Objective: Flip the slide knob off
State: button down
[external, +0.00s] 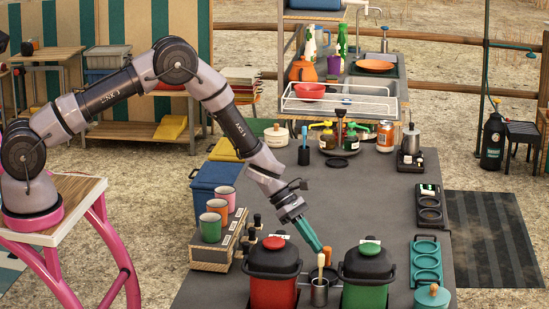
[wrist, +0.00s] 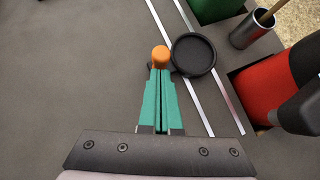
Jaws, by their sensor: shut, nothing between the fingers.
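A small orange knob (wrist: 160,56), which I take to be the slide knob, stands right at my fingertips in the wrist view. In the external view an orange piece (external: 328,256) shows beside the fingertips, partly hidden. My gripper (wrist: 159,72) has its teal fingers pressed together with nothing between them. In the external view my gripper (external: 319,249) points down at the counter, between the red and green pots. I cannot tell whether the fingertips touch the knob. The knob's base and slide track are hidden.
A steel cup with a wooden handle (wrist: 255,29), a red pot (external: 272,287) and a green pot (external: 365,293) stand close by. The grey counter (wrist: 75,75) is clear at left.

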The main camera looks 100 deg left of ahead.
jog(key=w, duration=1.1)
jog(key=shift+w, duration=0.3)
jog(key=shift+d, duration=0.1)
jog(key=s+a, duration=0.1)
jog(key=s, duration=0.2)
jog(key=s+a+r, duration=0.1)
jog(key=shift+s+a, duration=0.15)
jog(key=shift+a, duration=0.2)
jog(key=v, duration=0.8)
jog(key=shift+s+r, duration=0.25)
jog(key=shift+s, duration=0.1)
jog(key=shift+r, duration=0.1)
